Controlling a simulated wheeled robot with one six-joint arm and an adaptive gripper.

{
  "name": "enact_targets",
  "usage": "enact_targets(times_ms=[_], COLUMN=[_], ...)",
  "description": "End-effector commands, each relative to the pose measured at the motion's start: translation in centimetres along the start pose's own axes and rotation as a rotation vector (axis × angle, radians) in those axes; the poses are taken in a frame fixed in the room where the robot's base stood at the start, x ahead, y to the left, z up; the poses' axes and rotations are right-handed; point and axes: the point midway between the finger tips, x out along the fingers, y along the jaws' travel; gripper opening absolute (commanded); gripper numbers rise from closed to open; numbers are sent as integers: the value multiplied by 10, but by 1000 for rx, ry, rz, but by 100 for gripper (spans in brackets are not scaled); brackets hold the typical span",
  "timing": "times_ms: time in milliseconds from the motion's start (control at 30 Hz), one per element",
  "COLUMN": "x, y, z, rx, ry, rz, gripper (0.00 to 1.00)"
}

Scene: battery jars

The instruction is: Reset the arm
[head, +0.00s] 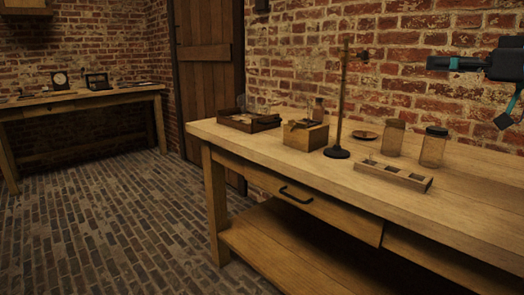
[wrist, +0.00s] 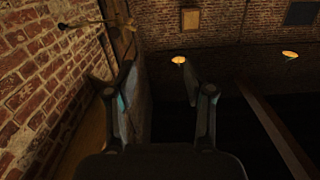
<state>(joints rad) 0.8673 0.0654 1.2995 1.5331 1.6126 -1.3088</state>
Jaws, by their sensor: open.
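My gripper (wrist: 158,75) is open and empty in the wrist view, its two fingers spread apart with nothing between them. In the head view only part of my arm shows at the upper right, dark with teal bands, raised above the right end of the wooden workbench (head: 460,205). It is apart from everything on the bench.
On the bench stand two glass jars (head: 433,148), a wooden block with compartments (head: 393,177), a small dish (head: 365,135), a tall stand (head: 338,152), a wooden box (head: 305,135) and a dark tray (head: 249,122). Another table (head: 80,98) stands far left. The brick floor (head: 100,220) between is clear.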

Motion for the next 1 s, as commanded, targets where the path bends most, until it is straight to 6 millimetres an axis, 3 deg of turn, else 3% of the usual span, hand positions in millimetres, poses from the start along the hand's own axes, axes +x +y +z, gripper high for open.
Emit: enact_targets(times_ms=[267,467,567,733,867,1000], x=[37,63,75,79,62,33], y=[-28,-63,-90,-153,-195,-229], z=[42,90,126,212,279,344], rx=[164,306,388,510,537,499], ry=[-139,-289,-396,-629,-783,-899], rz=[23,67,107,235,362,499], gripper=[53,53,53,53,53,53])
